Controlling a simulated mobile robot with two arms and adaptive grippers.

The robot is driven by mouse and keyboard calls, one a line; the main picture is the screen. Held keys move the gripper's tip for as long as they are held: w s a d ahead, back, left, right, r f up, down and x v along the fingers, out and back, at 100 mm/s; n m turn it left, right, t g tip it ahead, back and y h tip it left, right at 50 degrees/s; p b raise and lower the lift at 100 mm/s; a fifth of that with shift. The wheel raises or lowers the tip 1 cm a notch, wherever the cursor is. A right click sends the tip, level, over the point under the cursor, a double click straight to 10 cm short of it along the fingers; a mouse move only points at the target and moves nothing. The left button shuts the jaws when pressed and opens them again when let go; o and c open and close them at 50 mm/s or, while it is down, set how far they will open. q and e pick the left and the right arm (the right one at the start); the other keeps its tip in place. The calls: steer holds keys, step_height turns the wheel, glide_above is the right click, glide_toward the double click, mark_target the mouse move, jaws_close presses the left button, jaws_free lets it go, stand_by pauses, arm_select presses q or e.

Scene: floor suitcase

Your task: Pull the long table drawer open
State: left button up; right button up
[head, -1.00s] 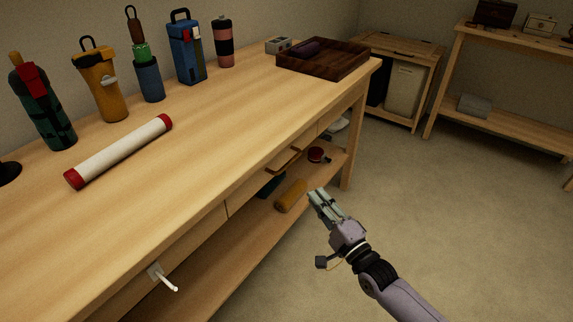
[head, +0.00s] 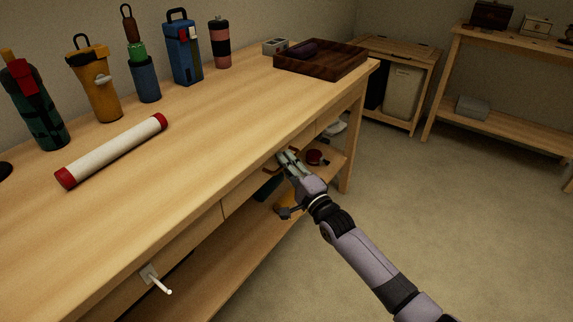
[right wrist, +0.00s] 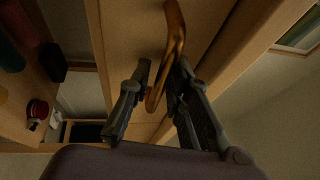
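The wooden table has a long drawer front (head: 245,192) under its top, and it sits flush and closed. Its curved wooden handle also shows in the right wrist view (right wrist: 176,35). My right gripper (head: 287,157) is at that handle, partly covering it in the head view. In the right wrist view, the two fingers of my right gripper (right wrist: 163,77) stand apart, with the handle bar running between them. The bar lies close to the right finger, and I cannot tell if they touch. My left gripper is not in view.
A white peg-like handle (head: 158,282) sticks out of the table front at lower left. A lower shelf (head: 190,268) holds several items below the drawer. Bottles, a white tube (head: 112,151) and a dark wooden tray (head: 322,58) are on the tabletop. The floor at right is clear.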

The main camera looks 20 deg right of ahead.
steer(key=shift+c, duration=0.5)
jaws_close()
